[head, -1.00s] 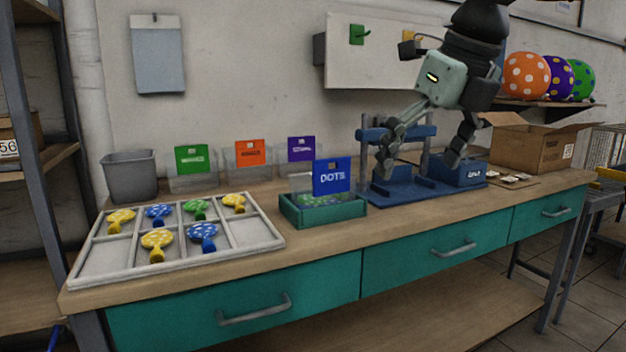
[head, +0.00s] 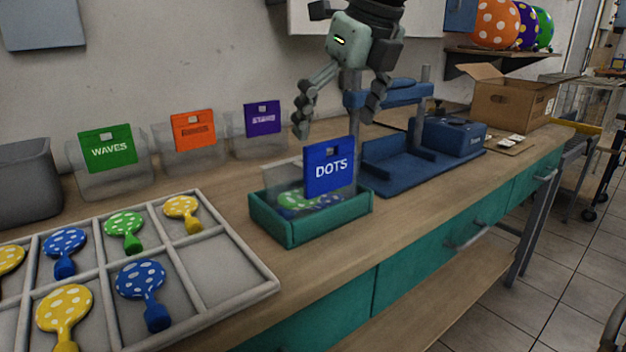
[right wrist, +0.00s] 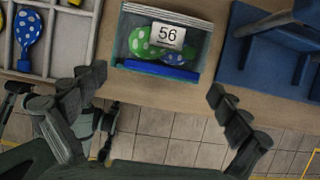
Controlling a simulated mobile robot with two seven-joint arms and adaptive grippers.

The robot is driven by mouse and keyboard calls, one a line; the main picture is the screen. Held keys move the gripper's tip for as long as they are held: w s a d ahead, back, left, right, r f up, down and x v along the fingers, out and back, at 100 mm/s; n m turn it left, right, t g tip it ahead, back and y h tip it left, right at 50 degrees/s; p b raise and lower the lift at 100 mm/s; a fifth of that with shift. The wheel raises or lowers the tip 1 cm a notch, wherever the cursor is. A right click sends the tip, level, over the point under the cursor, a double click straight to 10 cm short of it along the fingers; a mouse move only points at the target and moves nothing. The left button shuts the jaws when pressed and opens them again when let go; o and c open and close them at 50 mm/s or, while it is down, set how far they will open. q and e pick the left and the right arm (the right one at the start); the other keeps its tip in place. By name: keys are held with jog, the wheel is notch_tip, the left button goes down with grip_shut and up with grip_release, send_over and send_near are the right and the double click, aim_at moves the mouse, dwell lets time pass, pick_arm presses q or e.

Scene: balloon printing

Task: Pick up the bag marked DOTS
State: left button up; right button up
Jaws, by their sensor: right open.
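The DOTS bag (head: 328,168) has a blue header card with white lettering and a clear body with green and blue dotted balloons inside. It stands in a small green tray (head: 290,229). In the right wrist view the bag (right wrist: 154,68) shows its blue card edge, and a white label reading 56 lies over the balloons. My right gripper (head: 337,115) is open and empty, with its fingers spread above the bag and pointing down. In the right wrist view its fingertips (right wrist: 158,86) are either side of the bag's near edge, apart from it.
Clear bins marked WAVES (head: 108,148), orange (head: 193,130) and purple (head: 262,119) stand behind. A divided tray (head: 215,290) of balloons is at left. A blue press (head: 385,165) stands close right of the green tray. A cardboard box (head: 510,100) is farther right.

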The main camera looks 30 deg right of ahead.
aim_at(333, 146)
jog(key=x, duration=0.5)
jog(key=shift+s+d+f+p, duration=0.2)
jog(key=shift+s+p, duration=0.1)
pick_arm(q)
jog(key=shift+s+a+f, duration=0.1)
jog(key=shift+s+f, duration=0.15)
jog(key=shift+f, duration=0.3)
jog(key=shift+s+f, duration=0.2)
jog(key=shift+f, duration=0.3)
pick_arm(e)
jog(key=shift+c, duration=0.6)
jog(key=c, duration=0.9)
jog(key=shift+o, duration=0.2)
jog(key=shift+r, duration=0.1)
